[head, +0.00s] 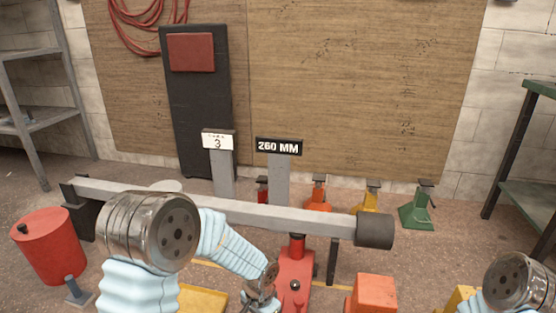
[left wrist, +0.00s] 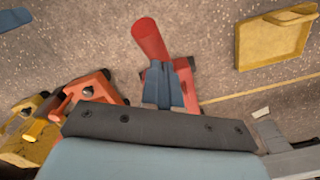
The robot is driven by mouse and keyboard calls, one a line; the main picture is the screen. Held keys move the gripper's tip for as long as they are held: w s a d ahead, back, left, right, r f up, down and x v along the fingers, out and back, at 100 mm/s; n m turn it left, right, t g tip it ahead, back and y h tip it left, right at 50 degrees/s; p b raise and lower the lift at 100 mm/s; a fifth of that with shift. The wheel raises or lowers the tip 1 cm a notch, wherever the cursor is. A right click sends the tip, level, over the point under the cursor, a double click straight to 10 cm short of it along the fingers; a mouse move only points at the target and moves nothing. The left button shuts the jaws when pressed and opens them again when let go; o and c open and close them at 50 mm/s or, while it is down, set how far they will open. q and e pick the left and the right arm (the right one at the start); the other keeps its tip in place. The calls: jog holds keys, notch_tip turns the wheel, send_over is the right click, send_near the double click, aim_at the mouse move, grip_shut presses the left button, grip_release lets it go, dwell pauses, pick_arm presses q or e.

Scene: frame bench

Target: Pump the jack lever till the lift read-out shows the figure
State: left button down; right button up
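The red jack (head: 295,273) stands on the floor under the grey beam (head: 320,221). Its red lever (left wrist: 149,40) shows in the left wrist view, rising from between the fingertips. My left gripper (head: 262,292) is beside the jack in the head view, low at the bottom edge. In the left wrist view its blue-grey fingers (left wrist: 163,85) are close together around the lever, hiding its lower part. A black sign (head: 279,146) reads "260 MM". A white sign (head: 218,140) to its left shows "3", with small text above that I cannot read. My right gripper is out of view.
An orange block (head: 374,293) stands right of the jack. Orange, yellow and green jack stands (head: 417,205) line the back wall. A red bucket (head: 48,247) is at left. A yellow tray (left wrist: 272,38) lies on the floor. Shelves stand at both sides.

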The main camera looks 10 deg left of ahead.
pick_arm(q)
notch_tip(320, 180, down, 7)
jog(key=b, duration=0.5)
jog(key=shift+f, duration=0.1)
notch_tip(320, 180, up, 7)
jog(key=p, duration=0.6)
jog(key=shift+f, duration=0.2)
dwell(0.4)
notch_tip(320, 180, down, 8)
jog(key=b, duration=0.6)
notch_tip(320, 180, up, 8)
jog(key=p, duration=0.6)
jog(key=shift+s+r, duration=0.1)
jog(key=shift+r, duration=0.1)
jog(key=shift+f, duration=0.2)
